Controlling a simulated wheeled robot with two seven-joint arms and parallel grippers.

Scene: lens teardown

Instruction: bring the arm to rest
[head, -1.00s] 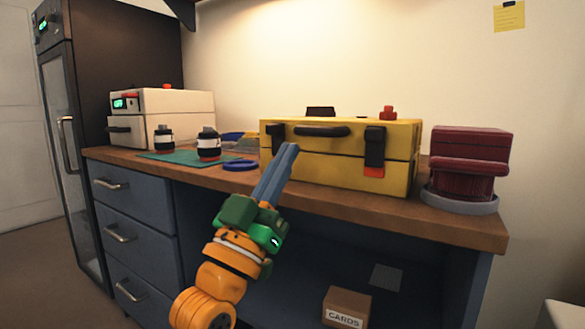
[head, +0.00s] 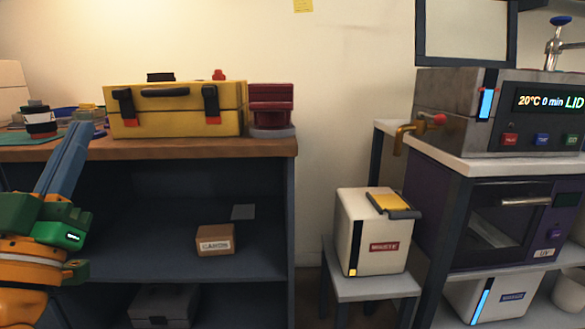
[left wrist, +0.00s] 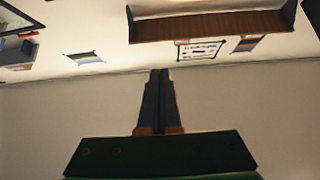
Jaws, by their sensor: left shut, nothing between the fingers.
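My left gripper (head: 72,150) shows at the left of the head view, its blue fingers together with nothing between them. It points up in front of the wooden bench top (head: 190,148), left of the yellow case. In the left wrist view the closed fingers (left wrist: 159,85) stand against a bare pale wall, and nothing is held. My right gripper shows in no frame.
On the bench are a yellow case (head: 180,108), a dark red stack (head: 270,107) and a black-and-white lens part (head: 39,120). A white waste bin (head: 370,235) stands on a stool at right, beside a bath machine (head: 470,110). A wall shelf (left wrist: 210,27) shows in the wrist view.

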